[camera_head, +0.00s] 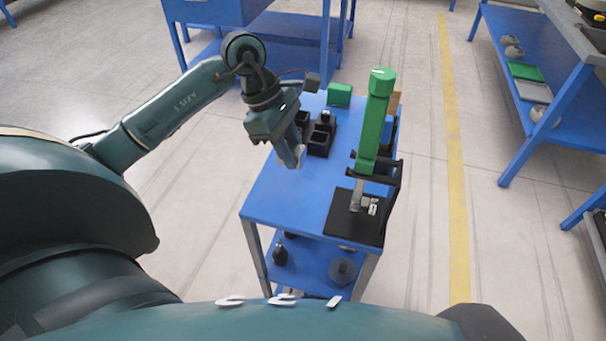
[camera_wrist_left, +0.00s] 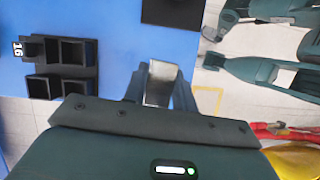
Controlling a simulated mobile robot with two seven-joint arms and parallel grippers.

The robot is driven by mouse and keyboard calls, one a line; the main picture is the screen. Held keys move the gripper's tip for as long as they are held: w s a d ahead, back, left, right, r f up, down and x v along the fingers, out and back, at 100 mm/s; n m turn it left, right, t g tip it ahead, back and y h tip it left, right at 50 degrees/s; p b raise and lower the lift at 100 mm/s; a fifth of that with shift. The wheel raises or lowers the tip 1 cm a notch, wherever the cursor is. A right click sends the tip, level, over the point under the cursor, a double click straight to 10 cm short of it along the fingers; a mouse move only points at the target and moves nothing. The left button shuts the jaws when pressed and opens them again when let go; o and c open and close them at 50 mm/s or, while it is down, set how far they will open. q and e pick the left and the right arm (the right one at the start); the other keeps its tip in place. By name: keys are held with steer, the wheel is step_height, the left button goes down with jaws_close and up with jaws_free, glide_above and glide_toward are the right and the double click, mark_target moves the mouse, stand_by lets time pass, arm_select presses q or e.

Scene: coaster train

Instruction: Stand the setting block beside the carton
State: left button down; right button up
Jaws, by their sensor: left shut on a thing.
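My left gripper (camera_head: 294,156) is shut on a small silvery-grey block, which I take to be the setting block (camera_wrist_left: 161,82). In the left wrist view the block stands out between the two dark fingers (camera_wrist_left: 160,95). In the head view the gripper hangs over the left part of the blue table (camera_head: 300,195), and only a pale bit of the block shows. A brown box, perhaps the carton (camera_head: 395,102), stands at the back right of the table, mostly hidden behind a green column. My right gripper is not in view.
A black holder with square pockets (camera_head: 320,142) stands just right of the gripper; it also shows in the left wrist view (camera_wrist_left: 75,50). A tall green column on a black stand (camera_head: 374,125) fills the table's right side. A green box (camera_head: 339,94) stands at the back.

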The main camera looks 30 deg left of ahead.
arm_select(q)
steer(key=shift+w+a+r+n, duration=0.2)
steer(key=shift+w+n, duration=0.1)
steer(key=shift+n, duration=0.1)
steer(key=shift+f, duration=0.35)
glide_above(299, 190)
steer(key=a, duration=0.2)
steer(key=shift+t, duration=0.3)
steer(key=f, duration=0.4)
steer(key=shift+s+d+p, duration=0.25)
steer(key=shift+s+p, duration=0.05)
steer(key=shift+p, duration=0.05)
steer(key=shift+f, duration=2.5)
steer(key=c, duration=1.1)
jaws_free()
